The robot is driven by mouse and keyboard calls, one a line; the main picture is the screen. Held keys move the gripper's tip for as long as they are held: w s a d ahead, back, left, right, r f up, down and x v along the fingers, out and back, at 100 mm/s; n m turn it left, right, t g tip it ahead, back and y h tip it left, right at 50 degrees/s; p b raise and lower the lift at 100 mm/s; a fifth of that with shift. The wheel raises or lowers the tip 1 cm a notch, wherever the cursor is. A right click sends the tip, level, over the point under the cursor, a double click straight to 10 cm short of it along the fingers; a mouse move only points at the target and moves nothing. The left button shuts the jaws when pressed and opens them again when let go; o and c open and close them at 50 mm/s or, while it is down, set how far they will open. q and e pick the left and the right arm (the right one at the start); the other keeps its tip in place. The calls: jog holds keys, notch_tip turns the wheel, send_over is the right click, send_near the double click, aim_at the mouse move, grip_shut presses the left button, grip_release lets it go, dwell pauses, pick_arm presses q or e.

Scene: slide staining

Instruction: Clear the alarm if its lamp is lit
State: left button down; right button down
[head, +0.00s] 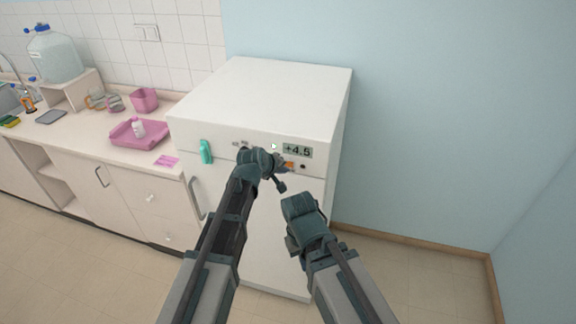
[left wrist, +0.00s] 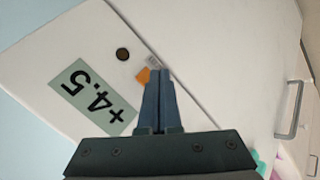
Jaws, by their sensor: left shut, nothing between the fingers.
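The white fridge (head: 265,90) has a front panel with a display reading +4.5 (head: 297,151), which is upside down in the left wrist view (left wrist: 92,90). Below the display are a small orange patch (head: 289,165) and a dark round spot (head: 303,167). In the left wrist view the orange patch (left wrist: 142,76) is beside my fingertips and the dark spot (left wrist: 122,54) is apart from them. I cannot tell whether either is a lit lamp. My left gripper (left wrist: 158,72) is shut and empty at the panel. My right gripper (head: 292,244) is low before the door; its fingers are unclear.
A teal object (head: 206,151) is on the fridge front at the left, above a door handle (head: 195,200). The counter at left holds a pink tray (head: 122,138) with a white bottle (head: 138,128), a pink bin (head: 145,99) and a water jug (head: 54,55). Floor right of the fridge is clear.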

pick_arm(q)
jog(key=shift+s, duration=0.25)
jog(key=s, duration=0.1)
jog(key=s+a, duration=0.1)
jog(key=s, duration=0.2)
jog(key=shift+s+a, duration=0.35)
dwell(0.8)
jog(key=s+a+f+m+g+y+b, duration=0.1)
jog(key=s+f+m+g+y+b, duration=0.1)
jog(key=s, duration=0.6)
jog(key=s+a+f+m+g+y+b, duration=0.2)
jog(key=s+f+m+g, duration=0.1)
jog(key=s+f, duration=0.3)
jog(key=s+a+f+m+g+y+b, duration=0.1)
jog(key=s+f+m, duration=0.4)
jog(key=s, duration=0.6)
jog(key=shift+a+g+y+b, duration=0.45)
jog(key=shift+g+b, duration=0.35)
jog(key=shift+g, duration=0.3)
